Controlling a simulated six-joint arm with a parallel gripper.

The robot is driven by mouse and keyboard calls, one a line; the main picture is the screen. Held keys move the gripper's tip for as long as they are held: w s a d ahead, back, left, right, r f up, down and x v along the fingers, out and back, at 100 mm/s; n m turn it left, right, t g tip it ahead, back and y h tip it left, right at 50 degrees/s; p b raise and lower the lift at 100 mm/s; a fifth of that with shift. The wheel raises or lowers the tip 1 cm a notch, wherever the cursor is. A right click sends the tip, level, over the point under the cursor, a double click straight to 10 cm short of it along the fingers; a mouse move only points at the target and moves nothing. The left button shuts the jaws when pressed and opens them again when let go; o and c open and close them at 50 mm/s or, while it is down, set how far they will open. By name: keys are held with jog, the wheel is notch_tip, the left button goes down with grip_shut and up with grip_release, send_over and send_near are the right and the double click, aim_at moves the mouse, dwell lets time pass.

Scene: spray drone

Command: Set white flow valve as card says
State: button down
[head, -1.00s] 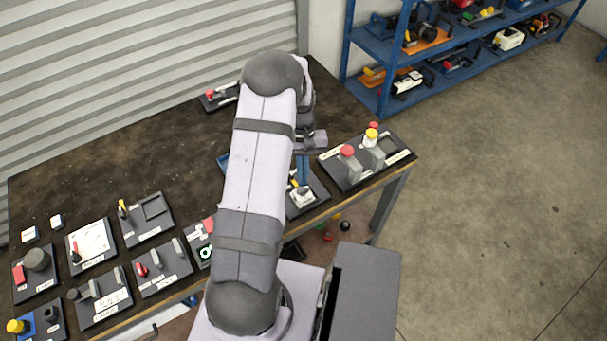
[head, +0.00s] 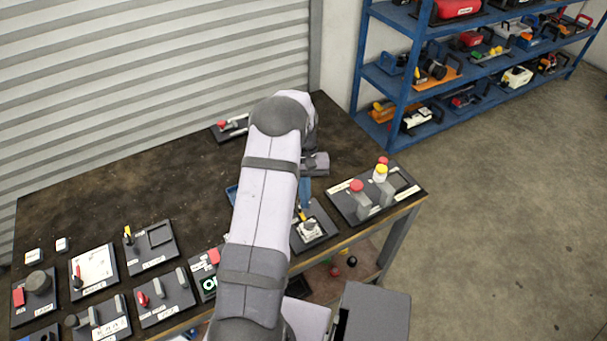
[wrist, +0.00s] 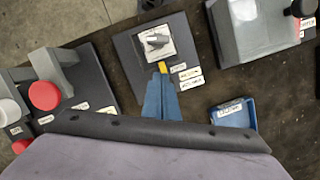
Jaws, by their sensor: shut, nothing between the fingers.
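The white flow valve is a white square plate with a grey knob (wrist: 155,40), mounted on a dark panel (wrist: 127,48). It also shows in the head view (head: 310,230) near the table's front edge. My gripper (wrist: 162,78) has blue fingers, shut and empty, pointing at the valve's near side. I see no grip on the knob. A small yellow piece (wrist: 163,67) shows at the fingertips; I cannot tell whether it belongs to the panel. Small labels (wrist: 190,74) lie beside it, too blurred to read. In the head view my arm partly hides the gripper.
A panel with red buttons (head: 344,200) stands right of the valve. Several other control panels (head: 165,290) line the table's left front. A blue tray (wrist: 234,113) lies close to my fingers in the wrist view. The table's middle left (head: 150,190) is clear.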

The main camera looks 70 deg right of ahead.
aim_at(309, 222)
jog(key=b+v, duration=0.2)
jog(key=v, duration=0.7)
jog(key=shift+w+r, duration=0.2)
jog(key=shift+r, duration=0.1)
jog(key=c, duration=2.3)
grip_release()
jog(key=o, duration=0.9)
jog(key=shift+s+a+f+n+y+b, duration=0.15)
jog(key=shift+s+a+f+b, duration=0.1)
jog(key=shift+a+f+b, duration=0.25)
jog(key=shift+s+a+f+n+y+b, duration=0.15)
jog(key=shift+s+a+f+b, duration=0.1)
jog(key=shift+a+f+b, duration=0.25)
jog(key=shift+o, duration=0.2)
jog(key=shift+n+g+y, duration=0.4)
jog(key=shift+n+g, duration=0.2)
jog(key=shift+s+a+f+p, duration=0.15)
jog(key=shift+s+a+f, duration=0.3)
jog(key=shift+a+f, duration=0.7)
jog(key=shift+s+a+f+p, duration=0.15)
jog(key=shift+s+a+f, duration=0.45)
jog(key=shift+f, duration=1)
jog(key=shift+s+a+f+p, duration=0.15)
jog(key=shift+s+a+f, duration=0.2)
jog(key=shift+a+f, duration=0.8)
jog(key=shift+d+f, duration=0.2)
jog(key=shift+c, duration=0.6)
jog(key=c, duration=1)
jog(key=shift+o, duration=0.2)
